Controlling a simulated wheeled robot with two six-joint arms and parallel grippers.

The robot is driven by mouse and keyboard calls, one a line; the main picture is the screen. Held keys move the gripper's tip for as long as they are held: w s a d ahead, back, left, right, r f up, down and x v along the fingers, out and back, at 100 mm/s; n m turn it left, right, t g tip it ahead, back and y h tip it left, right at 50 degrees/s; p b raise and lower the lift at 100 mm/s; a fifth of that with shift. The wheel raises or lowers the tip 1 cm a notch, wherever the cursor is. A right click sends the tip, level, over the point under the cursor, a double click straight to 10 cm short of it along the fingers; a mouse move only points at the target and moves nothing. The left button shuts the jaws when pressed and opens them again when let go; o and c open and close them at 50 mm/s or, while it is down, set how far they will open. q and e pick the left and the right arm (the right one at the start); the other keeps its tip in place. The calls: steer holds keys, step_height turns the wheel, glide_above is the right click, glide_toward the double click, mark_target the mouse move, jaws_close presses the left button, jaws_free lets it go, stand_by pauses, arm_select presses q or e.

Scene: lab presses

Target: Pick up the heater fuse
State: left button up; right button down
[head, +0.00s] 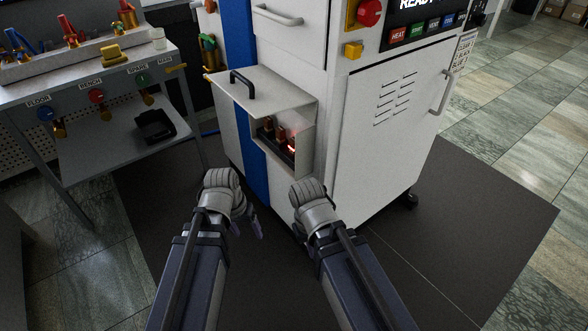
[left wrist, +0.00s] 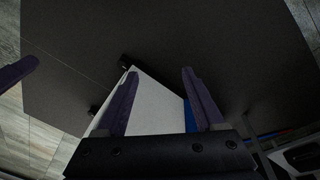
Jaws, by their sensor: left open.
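An open fuse compartment (head: 305,150) sits in the front of the white press, under a raised flap with a black handle. Small brown-copper fuses (head: 281,133) stand in it, with a red glow at the right one. I cannot read which is the heater fuse. My left gripper (head: 248,230) is below and in front of the compartment, apart from it. In the left wrist view its two purple fingers (left wrist: 160,74) are spread with nothing between them. My right gripper's fingers are mostly hidden behind its wrist; one purple finger (left wrist: 17,74) shows at the left wrist view's edge.
The white press (head: 385,130) with a blue stripe stands on a dark mat (head: 450,235). At left is a bench (head: 95,85) with labelled knobs, colored items and a black tray (head: 154,126) on its lower shelf. A door handle (head: 444,94) sticks out at right.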

arm_select(q)
step_height(320, 180, down, 6)
steer(key=w+d+m+t+h+b, duration=0.1)
steer(key=w+d+h+b, duration=0.15)
steer(key=b, duration=0.25)
steer(key=m+t+h+b, duration=0.1)
steer(key=m+t+h, duration=0.75)
steer(key=h, duration=0.25)
glide_toward(291, 143)
steer(key=d, duration=0.2)
steer(key=shift+n, duration=0.45)
steer(key=shift+w+a+x, duration=0.1)
steer(key=shift+w+x, duration=0.1)
steer(key=shift+x, duration=1.15)
steer(key=shift+w+a+x, duration=0.15)
steer(key=shift+x, duration=1.15)
steer(key=shift+w+a+x, duration=0.1)
steer(key=shift+w+x, duration=0.1)
steer(key=shift+x, duration=1.15)
steer(key=shift+f, duration=0.15)
jaws_close()
arm_select(e)
step_height(291, 143, down, 8)
steer(key=shift+f, duration=0.1)
